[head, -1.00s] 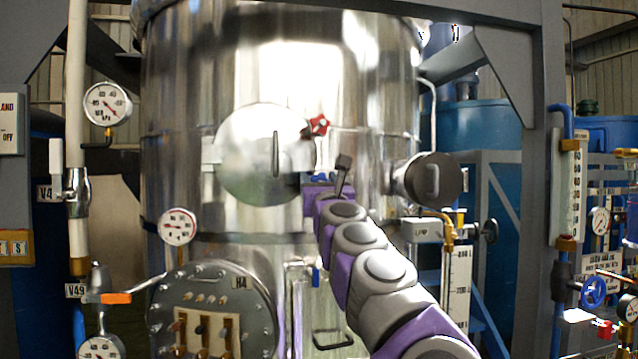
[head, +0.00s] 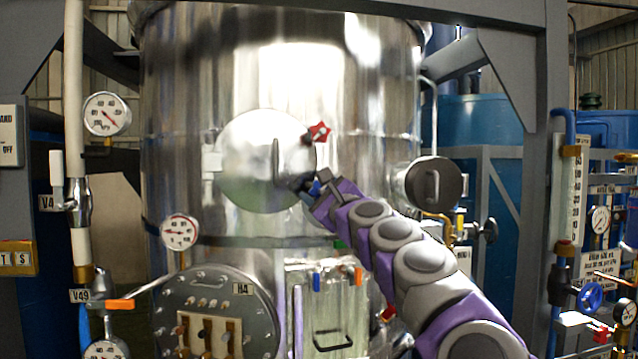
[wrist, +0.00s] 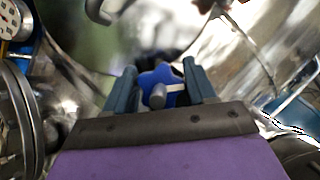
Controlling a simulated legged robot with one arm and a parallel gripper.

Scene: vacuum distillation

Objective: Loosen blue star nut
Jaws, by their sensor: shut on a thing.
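The blue star nut (wrist: 158,80) shows in the wrist view on a grey stud, between the two dark fingers of my gripper (wrist: 160,90). My gripper is shut on it. In the head view my gripper (head: 306,186) is at the lower right edge of the round hatch (head: 245,160) on the steel vessel, with a bit of the blue nut (head: 315,188) showing beside it. A red star nut (head: 319,132) stands at the hatch's upper right edge, above my gripper.
A round capped port (head: 435,184) sticks out to the right of the hatch. Below are a flanged panel marked H4 (head: 215,318) and a box with a handle (head: 330,310). Gauges (head: 106,114) and pipes stand at the left; valves (head: 590,296) are at the right.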

